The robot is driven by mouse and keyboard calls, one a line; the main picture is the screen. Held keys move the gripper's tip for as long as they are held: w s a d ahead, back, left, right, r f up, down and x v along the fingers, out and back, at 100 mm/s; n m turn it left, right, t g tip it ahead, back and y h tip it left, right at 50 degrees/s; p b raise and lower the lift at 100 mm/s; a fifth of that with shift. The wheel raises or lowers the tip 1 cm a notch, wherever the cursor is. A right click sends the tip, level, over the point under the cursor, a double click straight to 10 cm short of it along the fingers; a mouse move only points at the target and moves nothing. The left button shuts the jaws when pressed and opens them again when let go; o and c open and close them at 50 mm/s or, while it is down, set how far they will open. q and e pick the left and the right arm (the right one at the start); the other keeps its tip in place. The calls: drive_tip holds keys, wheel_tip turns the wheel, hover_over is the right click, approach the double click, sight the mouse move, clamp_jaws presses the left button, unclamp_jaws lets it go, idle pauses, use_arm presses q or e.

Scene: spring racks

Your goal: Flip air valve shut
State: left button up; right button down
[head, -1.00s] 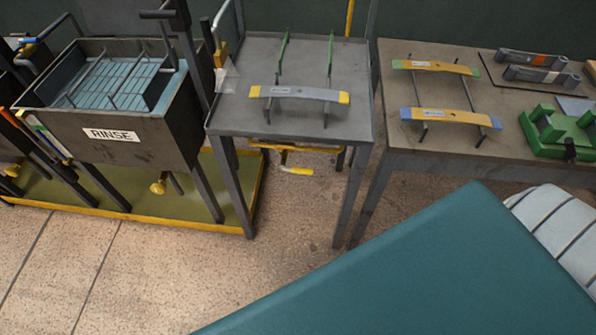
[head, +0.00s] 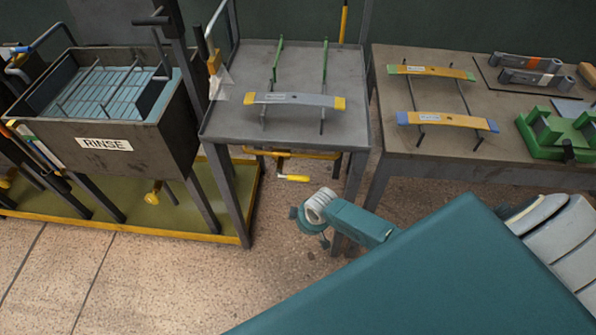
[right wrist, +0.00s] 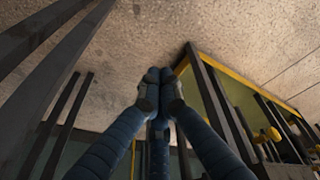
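A small lever with a yellow grip (head: 293,178) hangs under the front edge of the middle table; it may be the air valve, but no label on it is readable. A yellow knob (head: 153,192) sits below the rinse tank; a yellow knob also shows in the right wrist view (right wrist: 272,133). My right arm's teal wrist is low in front of the middle table, right of and below the lever, apart from it in the picture. In the right wrist view my right gripper (right wrist: 153,76) has its fingertips together, with nothing seen between them. My left gripper is not in view.
The middle table (head: 225,122) holds a spring rack with a grey, yellow-ended bar (head: 295,99). The rinse tank (head: 150,150) stands at left on a yellow-edged platform (head: 105,222). The right table (head: 400,165) holds a second rack and a green fixture (head: 545,145). Table legs stand near my right wrist.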

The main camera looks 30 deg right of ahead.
drive_tip(key=w+r+n, duration=0.1)
drive_tip(key=w+r, duration=0.5)
drive_tip(key=r, duration=0.1)
wheel_tip(320, 180, up, 24)
drive_tip(key=n+g+h+b, duration=0.1)
drive_tip(key=n+b, duration=0.1)
drive_tip(key=n, duration=0.3)
hover_over(298, 176)
drive_tip(key=s+a, duration=0.2)
drive_tip(key=shift+s+d+r, duration=0.2)
drive_tip(key=shift+d+r, duration=0.15)
drive_tip(key=f, duration=0.4)
drive_tip(key=w+d+f+p, duration=0.1)
drive_tip(key=f, duration=0.4)
drive_tip(key=w+f, duration=0.1)
drive_tip(key=f, duration=0.3)
drive_tip(key=shift+w+d+f+p, duration=0.2)
drive_tip(key=shift+w+f+p, duration=0.05)
drive_tip(key=shift+f+p, duration=0.15)
